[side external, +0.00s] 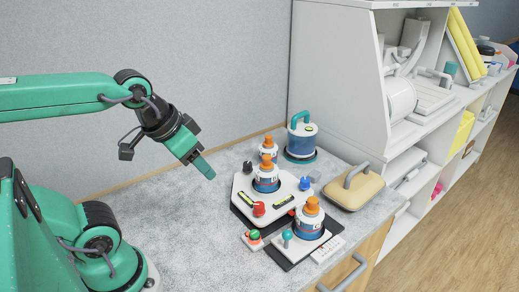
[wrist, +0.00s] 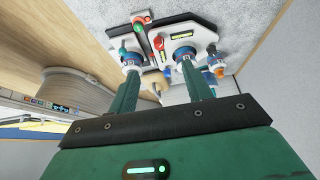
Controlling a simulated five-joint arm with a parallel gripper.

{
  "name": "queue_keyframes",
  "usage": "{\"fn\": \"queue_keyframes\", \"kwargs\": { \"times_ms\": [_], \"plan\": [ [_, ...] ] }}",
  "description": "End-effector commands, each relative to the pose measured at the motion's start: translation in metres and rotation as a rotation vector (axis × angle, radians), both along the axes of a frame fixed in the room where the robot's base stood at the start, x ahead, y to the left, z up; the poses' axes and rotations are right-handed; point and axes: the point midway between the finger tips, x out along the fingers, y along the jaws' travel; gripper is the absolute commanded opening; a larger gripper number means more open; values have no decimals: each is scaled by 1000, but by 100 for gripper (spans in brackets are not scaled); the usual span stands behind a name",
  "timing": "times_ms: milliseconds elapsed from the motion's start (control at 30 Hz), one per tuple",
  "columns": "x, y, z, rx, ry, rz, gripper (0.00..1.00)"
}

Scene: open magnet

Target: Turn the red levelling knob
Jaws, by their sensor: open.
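The red levelling knob (side external: 259,209) stands at the front left corner of a white levelling plate (side external: 240,190) on the bench. In the wrist view the red knob (wrist: 158,43) shows beyond and between my fingertips. My gripper (side external: 208,172) is in the air to the left of the plate, above the bench and apart from the knob, pointing down to the right. Its two fingers (wrist: 160,72) are spread with nothing held between them. A blue knob (side external: 305,184) and a dark knob (side external: 247,166) stand at the plate's other corners.
An orange-capped bottle (side external: 266,181) stands on the plate, with two yellow-green level vials before it. Close by are a red-and-green button box (side external: 253,240), a second bottle (side external: 311,217), a blue canister (side external: 301,138) and a tan handled block (side external: 353,188).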

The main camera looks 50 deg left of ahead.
Motion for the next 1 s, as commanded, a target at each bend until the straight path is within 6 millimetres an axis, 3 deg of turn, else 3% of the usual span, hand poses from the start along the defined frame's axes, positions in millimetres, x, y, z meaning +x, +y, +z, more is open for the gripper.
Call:
{"fn": "queue_keyframes", "kwargs": {
  "times_ms": [267,533,1000],
  "plan": [
    [17,-1,-3,-37,58,70,48],
    [51,-3,-15,-96,164,214,48],
    [111,-7,-59,-161,347,495,48]
  ]
}}
